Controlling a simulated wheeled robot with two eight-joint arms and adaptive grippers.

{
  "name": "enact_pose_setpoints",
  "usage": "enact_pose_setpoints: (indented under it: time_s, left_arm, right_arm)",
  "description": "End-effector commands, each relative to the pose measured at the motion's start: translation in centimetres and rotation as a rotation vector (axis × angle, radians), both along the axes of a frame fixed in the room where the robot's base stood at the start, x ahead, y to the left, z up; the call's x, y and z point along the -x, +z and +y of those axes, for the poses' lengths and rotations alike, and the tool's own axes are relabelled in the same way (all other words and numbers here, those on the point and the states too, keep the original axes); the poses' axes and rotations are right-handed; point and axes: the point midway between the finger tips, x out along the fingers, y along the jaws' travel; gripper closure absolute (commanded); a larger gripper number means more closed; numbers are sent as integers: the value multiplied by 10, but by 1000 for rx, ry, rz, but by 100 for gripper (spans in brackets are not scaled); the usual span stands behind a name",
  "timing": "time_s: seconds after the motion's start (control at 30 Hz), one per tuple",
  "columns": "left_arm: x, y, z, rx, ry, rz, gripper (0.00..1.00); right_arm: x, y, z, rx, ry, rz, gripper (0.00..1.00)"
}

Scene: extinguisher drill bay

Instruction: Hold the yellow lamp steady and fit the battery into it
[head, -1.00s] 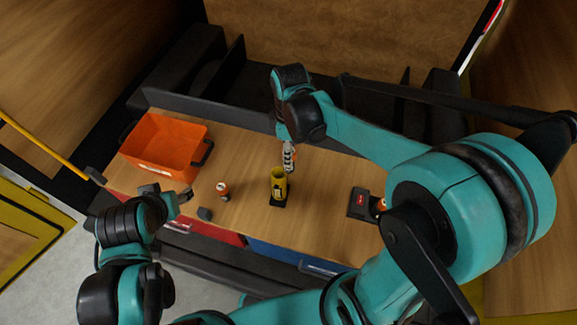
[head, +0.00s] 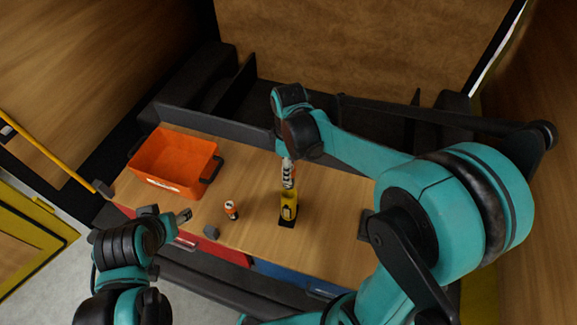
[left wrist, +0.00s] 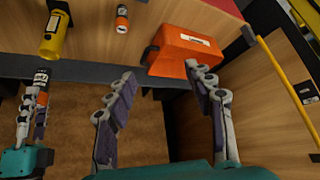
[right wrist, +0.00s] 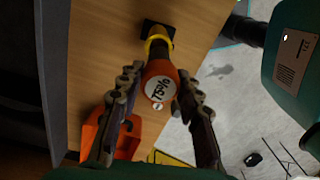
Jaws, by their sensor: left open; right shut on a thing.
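The yellow lamp (head: 288,208) stands upright on a black base on the table; it also shows in the left wrist view (left wrist: 52,38). My right gripper (head: 288,172) is shut on an orange battery (right wrist: 160,88), whose end reads "75%". The battery is held over the lamp's open mouth; the left wrist view shows it (left wrist: 42,76) lined up with the mouth, with what looks like a small gap. In the right wrist view the lamp (right wrist: 156,38) is partly hidden behind the battery. My left gripper (left wrist: 165,85) is open and empty, at the table's front left, apart from the lamp.
An orange bin (head: 176,162) is at the back left. A dark object (head: 364,225) at the right is mostly hidden by my right arm.

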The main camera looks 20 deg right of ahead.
Motion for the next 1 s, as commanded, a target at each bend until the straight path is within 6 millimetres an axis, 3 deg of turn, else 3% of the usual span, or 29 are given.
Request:
enact_pose_setpoints:
  time_s: [0.4,0.43,0.5,0.6,0.77,1.0]
  left_arm:
    - [0,-5,0,0,0,0,47]
    - [0,-5,0,0,0,0,44]
    - [0,-4,0,2,1,1,26]
    - [-4,-3,-3,22,12,14,25]
    - [-21,0,-16,116,64,74,25]
    - [-63,-2,-51,323,186,234,25]
  right_arm:
    - [0,-7,0,0,0,0,99]
    - [0,-7,0,0,0,0,99]
    - [0,-7,0,0,0,0,99]
    - [0,-7,0,0,0,0,99]
    - [0,-7,0,0,0,0,99]
    - [0,-7,0,0,0,0,99]
